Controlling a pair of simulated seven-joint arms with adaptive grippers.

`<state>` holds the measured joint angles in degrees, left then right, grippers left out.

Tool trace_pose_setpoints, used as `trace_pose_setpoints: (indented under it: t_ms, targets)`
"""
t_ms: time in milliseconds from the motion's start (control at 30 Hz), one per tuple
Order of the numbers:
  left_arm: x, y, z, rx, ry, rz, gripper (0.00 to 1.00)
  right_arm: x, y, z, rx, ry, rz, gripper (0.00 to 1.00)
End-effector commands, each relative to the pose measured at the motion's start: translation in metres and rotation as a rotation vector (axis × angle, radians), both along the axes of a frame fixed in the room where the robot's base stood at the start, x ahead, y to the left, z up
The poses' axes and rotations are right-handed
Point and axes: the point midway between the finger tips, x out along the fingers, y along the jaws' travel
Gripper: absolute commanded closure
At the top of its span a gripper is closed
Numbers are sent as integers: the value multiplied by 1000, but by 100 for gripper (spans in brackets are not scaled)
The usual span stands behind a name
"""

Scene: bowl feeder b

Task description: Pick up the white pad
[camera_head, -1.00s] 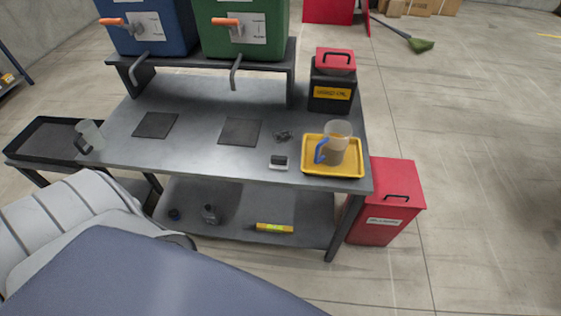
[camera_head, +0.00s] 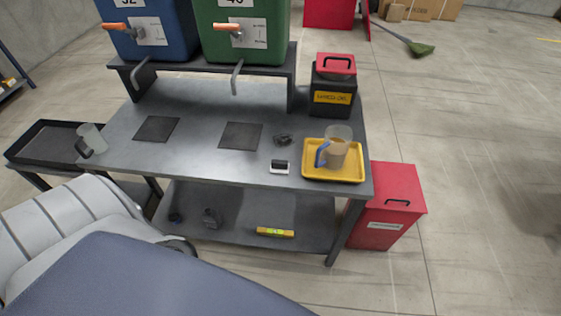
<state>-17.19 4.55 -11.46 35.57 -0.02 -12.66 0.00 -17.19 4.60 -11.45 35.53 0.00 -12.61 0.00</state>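A small item with a white base and a black top (camera_head: 280,167) lies on the grey workbench (camera_head: 210,165), near its front edge and left of the yellow tray (camera_head: 313,177). Its white part is the only small white pad-like thing I can see. It lies apart from the tray. Neither of my grippers is in view, so nothing shows near the pad.
A measuring jug (camera_head: 338,148) stands in the tray. Another jug (camera_head: 92,139) is at the bench's left end. Two dark mats (camera_head: 240,136) and a small dark item (camera_head: 283,139) lie on top. A black canister (camera_head: 333,90) stands behind the tray.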

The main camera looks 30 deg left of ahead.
Motion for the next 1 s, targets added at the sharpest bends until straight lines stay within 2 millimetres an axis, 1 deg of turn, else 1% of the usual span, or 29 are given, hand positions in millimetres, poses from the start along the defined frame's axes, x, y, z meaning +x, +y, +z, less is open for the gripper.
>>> trace_pose_setpoints:
  t_ms: [467,900,1000]
  targets:
    - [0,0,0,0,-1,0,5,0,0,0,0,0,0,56]
    - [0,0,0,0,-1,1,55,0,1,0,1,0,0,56]
    - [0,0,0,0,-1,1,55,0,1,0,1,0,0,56]
